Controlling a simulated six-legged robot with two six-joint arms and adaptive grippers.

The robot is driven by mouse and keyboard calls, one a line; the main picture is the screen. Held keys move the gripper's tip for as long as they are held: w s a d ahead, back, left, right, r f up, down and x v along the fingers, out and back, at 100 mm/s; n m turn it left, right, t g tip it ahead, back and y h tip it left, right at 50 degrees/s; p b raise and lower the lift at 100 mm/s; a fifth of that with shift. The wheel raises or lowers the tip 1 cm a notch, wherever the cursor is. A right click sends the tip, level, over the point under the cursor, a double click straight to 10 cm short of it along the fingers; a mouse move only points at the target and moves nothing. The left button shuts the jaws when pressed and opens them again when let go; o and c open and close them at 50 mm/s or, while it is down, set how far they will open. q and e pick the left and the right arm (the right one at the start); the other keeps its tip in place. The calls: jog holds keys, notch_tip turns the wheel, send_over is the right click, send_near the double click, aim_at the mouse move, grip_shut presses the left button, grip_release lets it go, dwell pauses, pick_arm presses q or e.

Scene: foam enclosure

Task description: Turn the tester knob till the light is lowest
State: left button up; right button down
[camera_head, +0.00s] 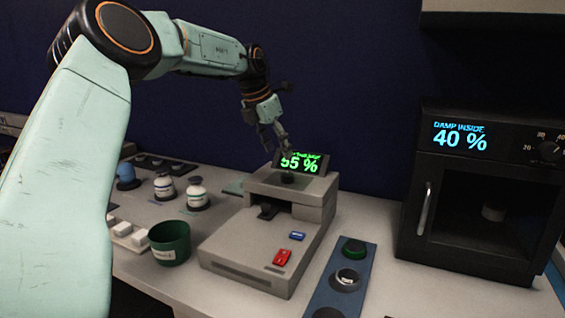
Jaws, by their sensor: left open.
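The tester (245,238) is a beige box on the bench, in the middle of the head view. Its lit display (306,162) at the back reads 55 % in green, partly covered by my gripper. My left gripper (277,143) is open and points down, just above the knob and in front of the display. I cannot tell whether its fingertips touch the knob. My right gripper is not in view.
A black cabinet (413,222) reading "DAMP INSIDE 40 %" stands at the right. A blue strip (327,296) with round holders lies beside the tester. A green cup (169,243), white blocks (130,236) and small bottles (197,194) stand at the left.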

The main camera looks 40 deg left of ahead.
pick_arm(q)
jog(key=shift+v, duration=2)
